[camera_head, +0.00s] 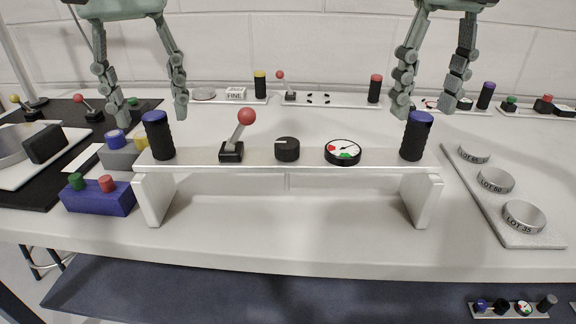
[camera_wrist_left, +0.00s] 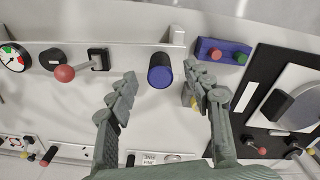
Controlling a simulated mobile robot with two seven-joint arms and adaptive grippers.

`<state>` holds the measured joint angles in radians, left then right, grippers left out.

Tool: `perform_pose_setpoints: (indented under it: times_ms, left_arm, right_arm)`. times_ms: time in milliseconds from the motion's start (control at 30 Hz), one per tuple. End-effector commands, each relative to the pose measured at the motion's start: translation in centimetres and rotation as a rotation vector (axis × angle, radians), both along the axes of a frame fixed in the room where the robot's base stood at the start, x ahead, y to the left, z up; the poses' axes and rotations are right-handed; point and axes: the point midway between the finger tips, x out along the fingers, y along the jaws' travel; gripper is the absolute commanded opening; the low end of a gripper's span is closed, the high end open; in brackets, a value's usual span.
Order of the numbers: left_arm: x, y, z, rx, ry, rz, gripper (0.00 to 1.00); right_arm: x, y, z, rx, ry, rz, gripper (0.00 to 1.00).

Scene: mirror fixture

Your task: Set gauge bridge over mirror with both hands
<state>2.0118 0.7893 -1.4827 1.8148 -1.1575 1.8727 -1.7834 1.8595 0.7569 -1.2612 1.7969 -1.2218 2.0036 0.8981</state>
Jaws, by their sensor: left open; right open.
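The gauge bridge (camera_head: 315,161) is a white bar on two end legs, standing near the front edge of the bench. It carries a red-balled lever, a black knob, a dial and two blue-topped black handles. My left gripper (camera_head: 152,112) is open above the left handle (camera_head: 159,138); in the left wrist view that handle (camera_wrist_left: 160,72) shows between the spread fingertips. My right gripper (camera_head: 426,108) is open around or just above the right handle (camera_head: 415,140); contact cannot be told. A round grey disc, seemingly the mirror (camera_head: 10,146), lies on a white plate at far left, partly cut off.
A blue box with two buttons (camera_head: 98,198) and a grey button box (camera_head: 118,156) sit close to the bridge's left leg. A tray of several lot rings (camera_head: 530,239) lies at right. Other control bars (camera_head: 335,101) line the back. Bench front edge is close.

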Motion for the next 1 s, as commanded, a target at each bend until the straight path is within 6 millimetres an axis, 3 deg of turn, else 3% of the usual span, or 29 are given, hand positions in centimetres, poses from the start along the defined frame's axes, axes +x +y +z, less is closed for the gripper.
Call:
perform_pose_setpoints:
  times_ms: [100,300,667,1000]
  left_arm:
    - [-0.1,0.1,-2.0,0.001,0.002,-0.001,0.51]
    - [0.0,0.0,-4.0,0.001,0.000,0.000,0.51]
    - [0.0,0.0,-4.5,-0.001,0.000,0.000,0.51]
    - [0.0,0.0,-4.5,-0.001,0.000,0.000,0.11]
  right_arm:
    - [-0.1,0.0,-1.9,-0.001,0.003,0.000,0.51]
    - [0.0,0.0,-4.0,0.000,0.000,-0.002,0.51]
    - [0.0,0.0,-4.5,0.000,-0.001,-0.001,0.51]
    - [0.0,0.0,-4.5,0.000,-0.001,-0.001,0.11]
